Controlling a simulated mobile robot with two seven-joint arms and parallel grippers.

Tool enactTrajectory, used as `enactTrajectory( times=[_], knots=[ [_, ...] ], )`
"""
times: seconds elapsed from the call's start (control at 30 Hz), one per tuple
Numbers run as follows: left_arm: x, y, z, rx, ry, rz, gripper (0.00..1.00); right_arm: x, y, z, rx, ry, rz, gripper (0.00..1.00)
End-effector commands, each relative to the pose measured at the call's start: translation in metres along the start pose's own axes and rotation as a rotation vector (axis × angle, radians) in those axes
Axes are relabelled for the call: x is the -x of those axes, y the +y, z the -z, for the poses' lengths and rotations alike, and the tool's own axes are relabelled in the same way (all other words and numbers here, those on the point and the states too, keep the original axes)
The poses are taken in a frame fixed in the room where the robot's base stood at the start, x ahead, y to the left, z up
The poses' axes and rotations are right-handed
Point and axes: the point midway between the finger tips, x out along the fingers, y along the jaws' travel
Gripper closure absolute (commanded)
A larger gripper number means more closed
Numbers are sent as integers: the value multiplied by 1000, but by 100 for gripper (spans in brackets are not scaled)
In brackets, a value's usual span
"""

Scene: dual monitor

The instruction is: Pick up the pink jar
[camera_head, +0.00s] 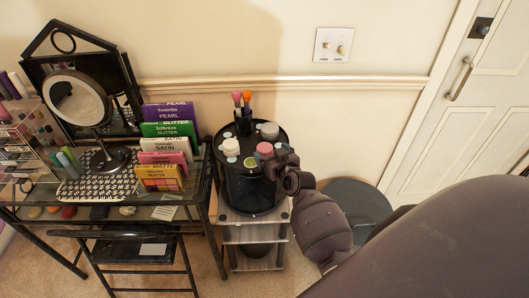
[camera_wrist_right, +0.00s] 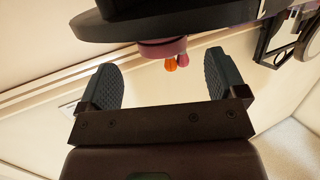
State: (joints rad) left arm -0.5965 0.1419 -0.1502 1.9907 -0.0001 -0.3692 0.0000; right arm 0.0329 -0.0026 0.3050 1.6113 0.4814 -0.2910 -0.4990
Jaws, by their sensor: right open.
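The pink jar (camera_head: 265,149) stands on top of the round black organizer (camera_head: 250,190), among several other small jars. In the right wrist view, which looks upside down, the pink jar (camera_wrist_right: 162,48) shows at the edge of the black top, beyond the fingertips and roughly between them. My right gripper (camera_head: 284,164) is at the right side of the organizer, close to the pink jar; I cannot tell if it touches anything. Its two fingers (camera_wrist_right: 162,75) are spread apart with nothing between them. My left gripper is not in view.
White-lidded jars (camera_head: 230,147), a green-lidded jar (camera_head: 251,162) and brushes (camera_head: 242,102) crowd the organizer top. A glass table (camera_head: 185,212) with a mirror (camera_head: 75,102) and colored boxes (camera_head: 168,112) stands left. The wall (camera_head: 300,110) is behind. A dark round stool (camera_head: 352,205) is right.

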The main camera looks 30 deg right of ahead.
Motion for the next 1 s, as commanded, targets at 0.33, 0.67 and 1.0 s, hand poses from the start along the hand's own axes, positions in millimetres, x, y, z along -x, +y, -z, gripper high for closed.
enactTrajectory(
  times=[0.33,0.67,1.0],
  knots=[
    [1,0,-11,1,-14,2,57,-41,-4,-6,0,0,1,10],
    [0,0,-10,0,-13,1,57,-49,-3,-5,0,0,0,10],
    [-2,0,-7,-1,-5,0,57,-49,-3,-5,1,0,0,54]
  ],
)
